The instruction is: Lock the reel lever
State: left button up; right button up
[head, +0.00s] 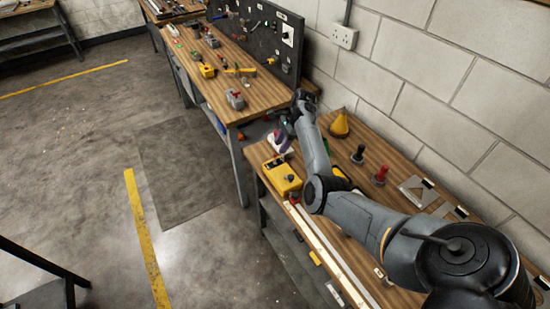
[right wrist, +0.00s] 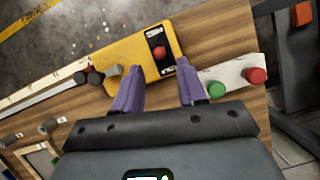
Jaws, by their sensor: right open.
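A yellow box-shaped reel (head: 282,178) lies near the left edge of the wooden bench. In the right wrist view the yellow reel (right wrist: 130,50) carries a black plate (right wrist: 153,38) with a small red-topped part (right wrist: 159,52), which may be the lever. Its lock state cannot be told. My right gripper (right wrist: 160,74) is open, with purple fingers spread and nothing held. The fingertips reach toward the reel's near side, with the black plate between and beyond them. Contact cannot be told. In the head view the right gripper (head: 285,138) is partly hidden by its own arm.
A white plate (right wrist: 228,74) with a green button (right wrist: 216,89) and a red button (right wrist: 256,75) sits beside the right finger. A long pale rail (head: 330,255) runs along the bench edge. A second bench (head: 225,108) stands beyond.

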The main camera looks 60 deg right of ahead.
aim_at(275, 155)
jog(key=x, duration=0.7)
jog(key=shift+a+f, duration=0.1)
jog(key=shift+f, duration=0.1)
grip_shut()
